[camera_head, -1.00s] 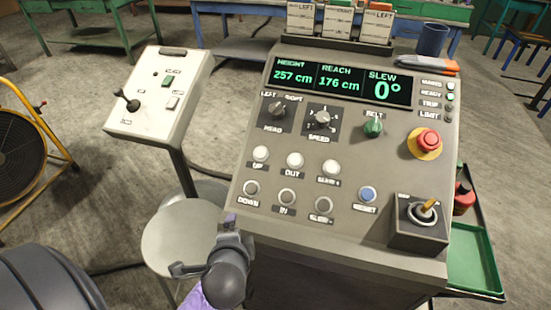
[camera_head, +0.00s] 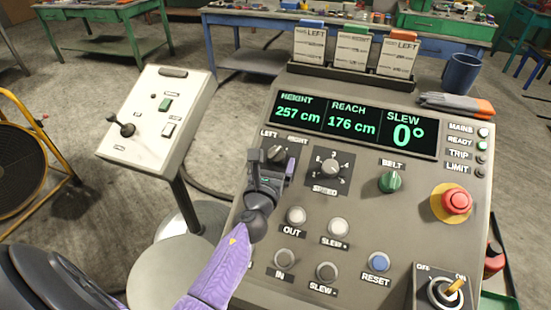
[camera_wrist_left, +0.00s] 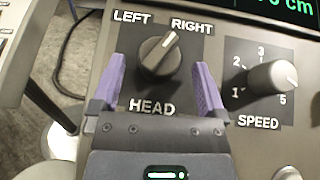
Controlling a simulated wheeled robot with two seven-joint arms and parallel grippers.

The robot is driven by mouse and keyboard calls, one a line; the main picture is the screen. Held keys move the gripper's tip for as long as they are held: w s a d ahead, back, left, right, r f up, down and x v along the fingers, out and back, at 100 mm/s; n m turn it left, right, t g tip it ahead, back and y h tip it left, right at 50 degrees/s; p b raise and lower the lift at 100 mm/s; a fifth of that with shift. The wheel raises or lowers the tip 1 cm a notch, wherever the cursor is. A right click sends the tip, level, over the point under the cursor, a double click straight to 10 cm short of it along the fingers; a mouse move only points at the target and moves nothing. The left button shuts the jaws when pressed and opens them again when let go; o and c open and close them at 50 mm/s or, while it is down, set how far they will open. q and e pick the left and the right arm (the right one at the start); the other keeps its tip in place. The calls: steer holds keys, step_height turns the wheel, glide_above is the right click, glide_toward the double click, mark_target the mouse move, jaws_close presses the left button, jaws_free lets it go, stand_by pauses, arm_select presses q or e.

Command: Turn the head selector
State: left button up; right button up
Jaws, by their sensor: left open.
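The head selector (camera_head: 277,153) is a dark knob on a dark plate at the panel's upper left, with LEFT and RIGHT printed above it. In the left wrist view the knob (camera_wrist_left: 158,54) carries a pale line that points up and right, toward RIGHT. My left gripper (camera_head: 271,164) is over the lower part of the selector's plate. Its purple fingers (camera_wrist_left: 155,90) are open, one on each side of the knob and a little below it in the wrist view, with nothing between them. I cannot tell whether they touch the panel. My right gripper is not in view.
The speed knob (camera_head: 329,167) is just right of the selector. Round buttons (camera_head: 296,215) lie below. The belt knob (camera_head: 390,181) and red stop button (camera_head: 456,200) are farther right. A white side panel (camera_head: 157,117) stands at left.

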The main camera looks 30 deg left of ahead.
arm_select(q)
steer(key=shift+w+a, duration=0.15)
steer(key=shift+w, duration=0.3)
jaws_close()
steer(key=shift+n+y, duration=0.4)
steer(key=shift+n, duration=0.1)
steer(key=n+g+y, duration=0.1)
steer(key=n+y, duration=0.1)
steer(key=n+g+y+b, duration=0.1)
steer(key=n+g, duration=0.1)
steer(key=n, duration=0.1)
steer(key=n+g+y, duration=0.2)
steer(key=shift+w+d+r+n+y, duration=0.1)
steer(key=shift+w+d+n+y, duration=0.2)
steer(key=shift+d, duration=0.05)
steer(key=n+g+y+b, duration=0.1)
steer(key=n+g, duration=0.5)
steer(key=shift+w+d+r+y+b, duration=0.1)
steer(key=shift+w+r+y+b, duration=0.1)
steer(key=shift+y+b, duration=0.2)
steer(key=shift+n+g, duration=0.3)
steer(key=shift+n, duration=0.1)
